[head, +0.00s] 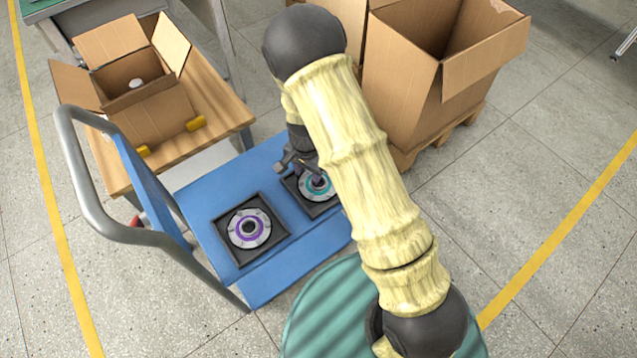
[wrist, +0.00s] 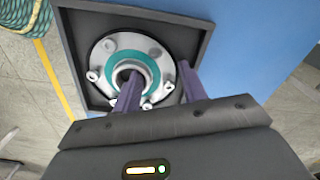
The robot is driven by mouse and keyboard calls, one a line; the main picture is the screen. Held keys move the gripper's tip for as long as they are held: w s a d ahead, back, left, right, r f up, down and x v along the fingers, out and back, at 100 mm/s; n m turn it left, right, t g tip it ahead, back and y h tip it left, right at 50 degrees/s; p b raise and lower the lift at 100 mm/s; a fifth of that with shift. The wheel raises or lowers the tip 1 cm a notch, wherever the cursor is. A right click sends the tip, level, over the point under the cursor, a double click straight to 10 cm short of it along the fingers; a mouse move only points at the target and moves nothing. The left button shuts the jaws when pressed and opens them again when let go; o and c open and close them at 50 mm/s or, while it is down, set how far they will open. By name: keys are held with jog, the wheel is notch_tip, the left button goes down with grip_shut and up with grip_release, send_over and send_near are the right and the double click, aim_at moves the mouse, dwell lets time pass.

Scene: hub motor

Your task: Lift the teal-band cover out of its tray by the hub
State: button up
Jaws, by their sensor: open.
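The teal-band cover (head: 317,184) lies in a black square tray (head: 322,210) on the blue cart, partly hidden by my arm. In the wrist view the cover (wrist: 148,62) is a grey disc with a teal ring, bolts and a raised hollow hub (wrist: 125,73). My gripper (wrist: 158,80) is open over the cover, and it also shows in the head view (head: 314,176). One finger overlaps the hub in the picture and the other is near the disc's right rim. I cannot tell whether either finger touches the cover.
A second tray (head: 274,246) with a purple-band cover (head: 249,228) sits on the blue cart (head: 204,205). The cart's metal handle (head: 78,190) rises at left. A wooden table with an open box (head: 150,115) and a large carton (head: 400,80) stand behind.

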aim_at(308, 178)
jog(key=c, duration=0.7)
jog(key=shift+o, duration=0.2)
jog(key=shift+r, duration=0.1)
notch_tip(308, 178, up, 10)
jog(key=p, duration=0.3)
